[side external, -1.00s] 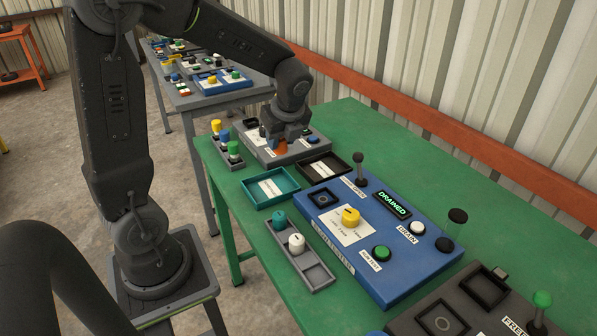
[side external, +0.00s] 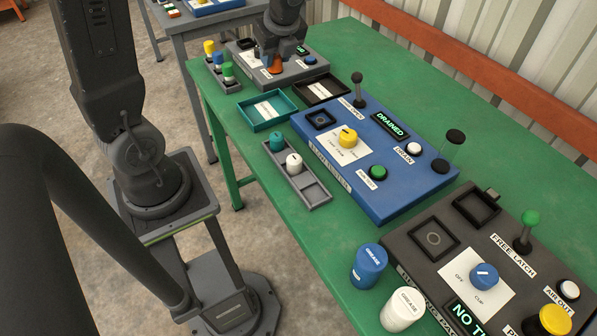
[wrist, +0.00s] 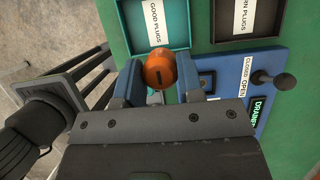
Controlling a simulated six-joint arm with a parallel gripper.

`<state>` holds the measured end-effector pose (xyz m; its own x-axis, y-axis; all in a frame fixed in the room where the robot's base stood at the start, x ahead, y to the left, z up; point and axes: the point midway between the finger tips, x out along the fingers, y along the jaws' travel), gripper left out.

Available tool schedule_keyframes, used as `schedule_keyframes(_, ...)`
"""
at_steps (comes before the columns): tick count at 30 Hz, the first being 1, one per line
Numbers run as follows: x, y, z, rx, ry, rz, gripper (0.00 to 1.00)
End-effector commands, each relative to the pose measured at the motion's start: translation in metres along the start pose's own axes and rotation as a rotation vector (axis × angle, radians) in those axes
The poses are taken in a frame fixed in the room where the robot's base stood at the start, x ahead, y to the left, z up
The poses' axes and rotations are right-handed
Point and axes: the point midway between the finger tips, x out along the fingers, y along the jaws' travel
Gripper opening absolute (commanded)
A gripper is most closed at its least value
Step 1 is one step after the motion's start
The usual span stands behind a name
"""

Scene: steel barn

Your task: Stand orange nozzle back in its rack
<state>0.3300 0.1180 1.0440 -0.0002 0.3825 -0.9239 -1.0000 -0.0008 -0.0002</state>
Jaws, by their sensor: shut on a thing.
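The orange nozzle (side external: 275,65) is between the fingers of my gripper (side external: 277,57), over the grey panel (side external: 308,72) at the far end of the green table. A farther small rack (side external: 231,86) holds yellow, blue and green pieces.
A teal tray (side external: 267,122) and a black tray (side external: 342,83) lie between the grey panel and the blue panel (side external: 420,175). The blue panel has an upright lever (side external: 357,87). A dark panel (side external: 415,262) and two grease cylinders (side external: 368,266) stand nearer.

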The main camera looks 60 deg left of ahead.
Motion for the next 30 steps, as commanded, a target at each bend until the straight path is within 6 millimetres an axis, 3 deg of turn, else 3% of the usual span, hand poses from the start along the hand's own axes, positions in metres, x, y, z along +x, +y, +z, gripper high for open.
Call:
schedule_keyframes(5,-0.006,0.005,-0.027,0.009,0.006,-0.003,0.12)
schedule_keyframes(13,-0.023,0.039,-0.107,0.012,0.009,-0.003,0.12)
schedule_keyframes(19,-0.028,0.060,-0.137,0.005,0.002,0.000,0.12)
schedule_keyframes(23,-0.026,0.063,-0.153,0.007,0.000,0.001,0.12)
schedule_keyframes(30,-0.017,0.059,-0.211,0.010,-0.001,0.002,0.12)
